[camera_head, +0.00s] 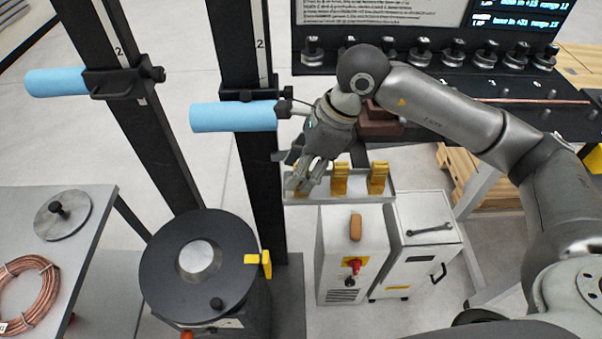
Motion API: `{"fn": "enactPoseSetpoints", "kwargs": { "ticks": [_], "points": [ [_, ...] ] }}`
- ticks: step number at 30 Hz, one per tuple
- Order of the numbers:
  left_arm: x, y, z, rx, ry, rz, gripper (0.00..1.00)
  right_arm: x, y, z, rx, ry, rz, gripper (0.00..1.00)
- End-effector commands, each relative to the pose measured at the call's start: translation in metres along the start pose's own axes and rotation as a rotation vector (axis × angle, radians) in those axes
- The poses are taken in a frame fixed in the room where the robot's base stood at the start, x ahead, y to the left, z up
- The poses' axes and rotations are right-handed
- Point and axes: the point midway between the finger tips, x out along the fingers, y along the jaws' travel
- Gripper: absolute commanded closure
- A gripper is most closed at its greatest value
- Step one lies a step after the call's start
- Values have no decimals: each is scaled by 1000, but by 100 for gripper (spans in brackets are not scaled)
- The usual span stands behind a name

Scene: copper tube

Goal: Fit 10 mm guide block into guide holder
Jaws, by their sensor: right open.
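Yellow guide blocks stand in a row on a narrow grey tray (360,198): a middle block (340,180), a right block (378,178), and a left block (300,186) mostly hidden behind my right gripper (308,178). I cannot read any size marks on them. My right gripper is open, pointing down at the left block, with its fingers around or just in front of it; contact is unclear. A yellow bracket (264,262) sits at the right edge of a black round turntable (175,262); I cannot tell whether it is the guide holder. My left gripper is not in view.
Two black posts with light-blue rollers (235,116) stand left of my right gripper. Below the tray is a white cabinet (350,255) with a red switch. A copper coil (30,295) lies on the left table. A rack of metal fittings (420,55) is at the back.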

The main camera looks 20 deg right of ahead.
Motion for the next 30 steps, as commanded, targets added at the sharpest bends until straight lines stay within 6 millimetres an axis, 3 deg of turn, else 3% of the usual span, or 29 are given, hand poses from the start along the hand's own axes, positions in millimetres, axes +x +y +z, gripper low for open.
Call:
{"fn": "enactPoseSetpoints", "kwargs": {
  "ticks": [5,15,30],
  "points": [
    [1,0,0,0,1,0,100,0,0,0,0,0,0,57],
    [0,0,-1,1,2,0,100,0,0,0,1,0,0,100],
    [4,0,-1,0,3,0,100,-8,-1,4,1,-3,-2,100]
  ]
}}
